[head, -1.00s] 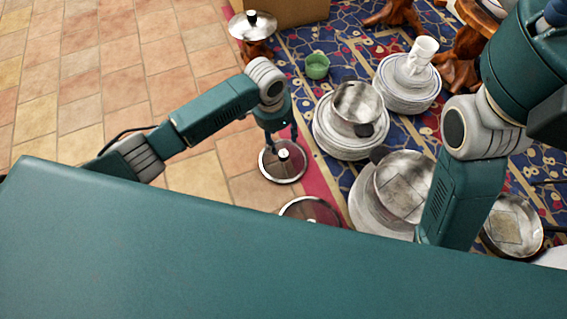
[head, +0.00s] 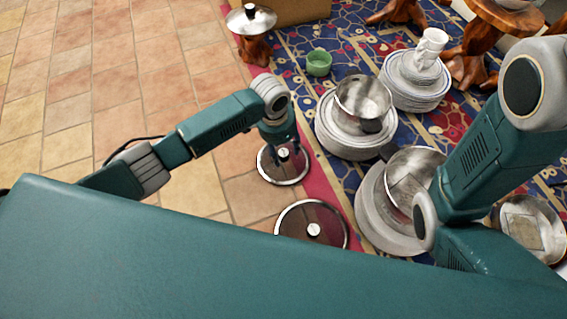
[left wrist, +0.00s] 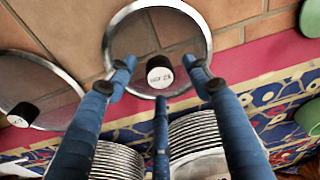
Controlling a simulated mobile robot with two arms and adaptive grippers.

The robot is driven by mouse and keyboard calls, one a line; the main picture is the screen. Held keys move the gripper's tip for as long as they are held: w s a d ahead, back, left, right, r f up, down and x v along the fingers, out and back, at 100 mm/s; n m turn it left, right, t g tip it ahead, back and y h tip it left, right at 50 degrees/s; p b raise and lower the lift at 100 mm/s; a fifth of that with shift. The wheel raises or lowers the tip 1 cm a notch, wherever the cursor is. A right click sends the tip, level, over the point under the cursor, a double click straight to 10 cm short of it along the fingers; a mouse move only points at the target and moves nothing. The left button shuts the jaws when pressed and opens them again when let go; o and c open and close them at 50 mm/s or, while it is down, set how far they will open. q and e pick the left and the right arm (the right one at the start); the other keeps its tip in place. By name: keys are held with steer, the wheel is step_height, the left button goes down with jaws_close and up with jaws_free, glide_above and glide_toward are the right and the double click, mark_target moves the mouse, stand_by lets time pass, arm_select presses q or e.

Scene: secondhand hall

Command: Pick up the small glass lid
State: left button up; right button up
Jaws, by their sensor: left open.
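The small glass lid (head: 270,171) lies on the tiles beside the carpet's red border, with a steel rim and a dark knob with a pale top. It also shows at the top centre of the left wrist view (left wrist: 130,45). A larger-looking glass lid (head: 330,222) lies nearer to me and shows at the left of the wrist view (left wrist: 50,75). My left gripper (head: 284,152) is above the small lid. In the wrist view its blue fingers (left wrist: 158,76) are spread around the knob, open and empty. My right arm shows, but its gripper is out of view.
Steel pots (head: 363,98) (head: 412,170) stand on plate stacks on the blue carpet, right of the lids. A green cup (head: 319,63) and a metal lid on a wooden stand (head: 253,48) are farther back. The tiles on the left are clear.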

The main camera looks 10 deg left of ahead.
arm_select(q)
steer(key=shift+f, duration=0.3)
steer(key=shift+r, duration=0.1)
jaws_close()
steer(key=shift+w, duration=0.1)
steer(key=shift+r, duration=0.1)
